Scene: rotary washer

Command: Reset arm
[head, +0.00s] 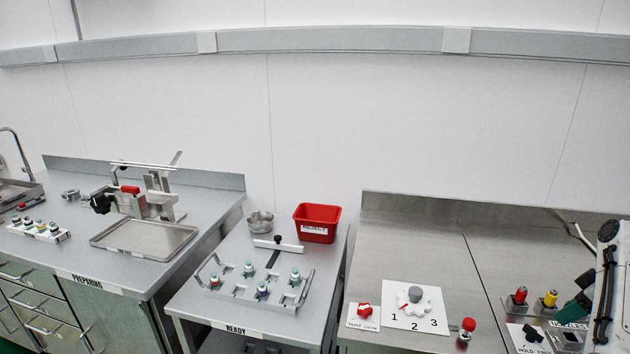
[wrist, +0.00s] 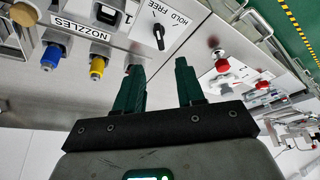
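My gripper (wrist: 159,68) is open, with its two dark green fingers apart and nothing visible between them. In the wrist view it points at the right-hand bench, near the HOLD/FREE switch (wrist: 158,35) and a row of nozzles, with a blue nozzle (wrist: 51,57) and a yellow nozzle (wrist: 97,67) clear to see. In the head view my white arm is at the right edge, and a green finger (head: 574,309) shows beside the yellow nozzle (head: 550,299) and the red nozzle (head: 520,296).
The numbered dial (head: 416,295), a red knob (head: 364,311) and a red-topped button (head: 468,326) are on the right bench. A red reject bin (head: 317,222) and a rack (head: 255,288) stand on the READY table. The back of the right bench is clear.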

